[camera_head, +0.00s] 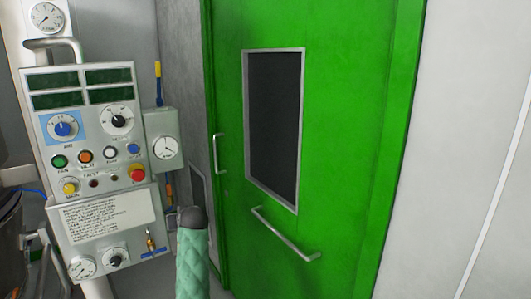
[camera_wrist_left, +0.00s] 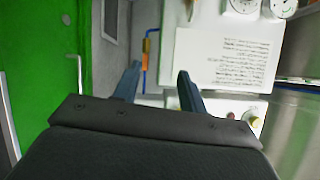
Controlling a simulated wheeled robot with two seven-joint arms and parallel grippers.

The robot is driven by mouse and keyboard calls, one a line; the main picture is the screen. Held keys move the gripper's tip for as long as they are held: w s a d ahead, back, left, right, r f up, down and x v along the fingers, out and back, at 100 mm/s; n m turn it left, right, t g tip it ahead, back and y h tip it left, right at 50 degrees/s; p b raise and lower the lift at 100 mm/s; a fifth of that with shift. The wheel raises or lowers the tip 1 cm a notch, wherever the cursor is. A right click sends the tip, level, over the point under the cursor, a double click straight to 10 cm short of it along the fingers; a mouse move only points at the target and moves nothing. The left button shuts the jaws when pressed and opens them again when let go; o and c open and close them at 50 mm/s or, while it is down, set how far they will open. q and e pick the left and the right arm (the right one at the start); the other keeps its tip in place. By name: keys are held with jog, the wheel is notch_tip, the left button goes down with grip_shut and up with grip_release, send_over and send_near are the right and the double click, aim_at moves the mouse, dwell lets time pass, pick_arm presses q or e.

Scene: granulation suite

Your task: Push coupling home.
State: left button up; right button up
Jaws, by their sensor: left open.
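My left gripper (camera_wrist_left: 158,88) is open and empty in the left wrist view, its two dark blue-grey fingers apart in front of the control panel. That view is upside down compared with the head view. A small brass fitting with a blue handle (camera_head: 151,243) sits at the panel's lower right. An orange part on a blue line (camera_head: 169,192) shows right of the panel and also in the left wrist view (camera_wrist_left: 146,45), beyond the fingers. I cannot tell which is the coupling. A green padded arm section with a dark end rises in the head view; fingers cannot be made out there.
The control panel (camera_head: 85,132) carries knobs, buttons and a red button (camera_head: 136,173). A gauge box (camera_head: 162,147) is beside it. A green door (camera_head: 345,150) with a handle bar (camera_head: 286,236) stands right. Dark equipment (camera_head: 10,235) is at the left edge.

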pick_arm(q)
jog(key=s+d+f+m+g+h, duration=0.1)
jog(key=s+d+f+m+h, duration=0.2)
jog(key=s, duration=0.7)
jog(key=s+d+f+m+g+h, duration=0.15)
jog(key=s+d+f, duration=0.4)
jog(key=s, duration=0.55)
jog(key=s+d+f+m+g+h, duration=0.1)
jog(key=s+d+f+m+h, duration=0.2)
jog(key=s, duration=0.7)
jog(key=s+d+f+g, duration=0.1)
jog(key=s+f, duration=0.4)
jog(key=s, duration=0.4)
jog(key=s+d+f+g, duration=0.1)
jog(key=s+f, duration=0.4)
jog(key=s, duration=0.5)
jog(key=s+d+f+g+h, duration=0.1)
jog(key=s+f+g, duration=0.2)
jog(key=s, duration=0.6)
notch_tip(320, 180, down, 3)
jog(key=shift+s+r, duration=0.15)
jog(key=shift+s, duration=0.25)
jog(key=shift+o, duration=0.5)
